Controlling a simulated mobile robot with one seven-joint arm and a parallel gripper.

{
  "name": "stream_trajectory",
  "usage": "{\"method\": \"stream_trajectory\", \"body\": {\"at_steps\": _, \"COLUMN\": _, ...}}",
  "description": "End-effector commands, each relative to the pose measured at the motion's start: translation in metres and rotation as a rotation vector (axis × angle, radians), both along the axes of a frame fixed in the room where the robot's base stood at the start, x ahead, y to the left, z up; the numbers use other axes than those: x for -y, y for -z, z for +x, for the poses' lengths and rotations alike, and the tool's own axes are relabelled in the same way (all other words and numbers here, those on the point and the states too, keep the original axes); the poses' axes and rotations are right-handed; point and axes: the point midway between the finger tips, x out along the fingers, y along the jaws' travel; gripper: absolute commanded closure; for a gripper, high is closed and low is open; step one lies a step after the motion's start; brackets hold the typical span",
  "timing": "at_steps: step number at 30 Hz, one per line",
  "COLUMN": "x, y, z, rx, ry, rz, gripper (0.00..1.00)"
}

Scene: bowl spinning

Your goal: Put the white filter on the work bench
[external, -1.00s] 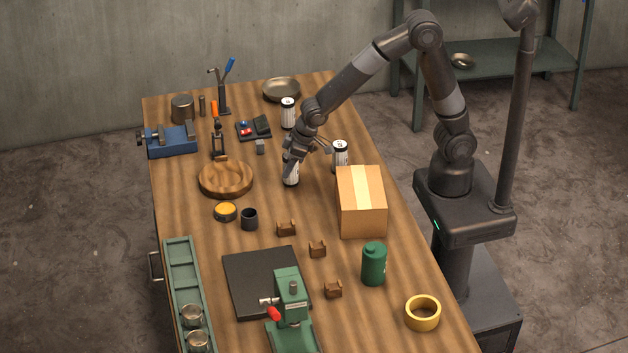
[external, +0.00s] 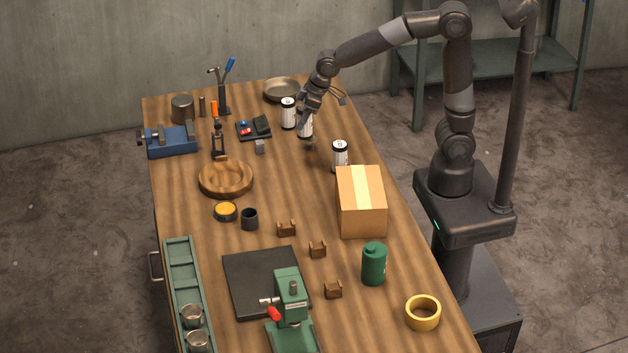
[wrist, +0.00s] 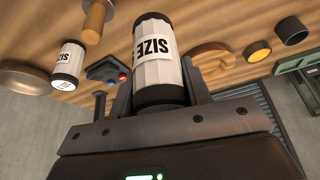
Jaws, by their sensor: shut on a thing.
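My gripper (external: 308,118) is shut on a white filter (external: 306,131) with dark ends, near the far right part of the work bench (external: 190,275). A third white filter (external: 340,153) stands behind the cardboard box.
A metal dish (external: 281,90) lies behind the filters. The cardboard box (external: 360,210), a round wooden dish (external: 226,190) and a blue vise (external: 170,141) stand further off. The bench between wooden dish and box is clear.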

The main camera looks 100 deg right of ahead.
Motion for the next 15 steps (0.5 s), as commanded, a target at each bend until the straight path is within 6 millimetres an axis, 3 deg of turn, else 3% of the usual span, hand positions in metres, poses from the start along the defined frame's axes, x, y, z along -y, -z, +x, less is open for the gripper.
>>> {"method": "stream_trajectory", "body": {"at_steps": 8, "x": 0.001, "y": -0.006, "z": 0.003, "rx": 0.000, "ry": -0.019, "rz": -0.002, "gripper": 0.80}}
{"method": "stream_trajectory", "body": {"at_steps": 11, "x": -0.014, "y": -0.009, "z": 0.022, "rx": -0.002, "ry": -0.069, "rz": -0.008, "gripper": 0.80}}
{"method": "stream_trajectory", "body": {"at_steps": 15, "x": -0.056, "y": -0.016, "z": 0.069, "rx": -0.007, "ry": -0.198, "rz": -0.017, "gripper": 0.80}}
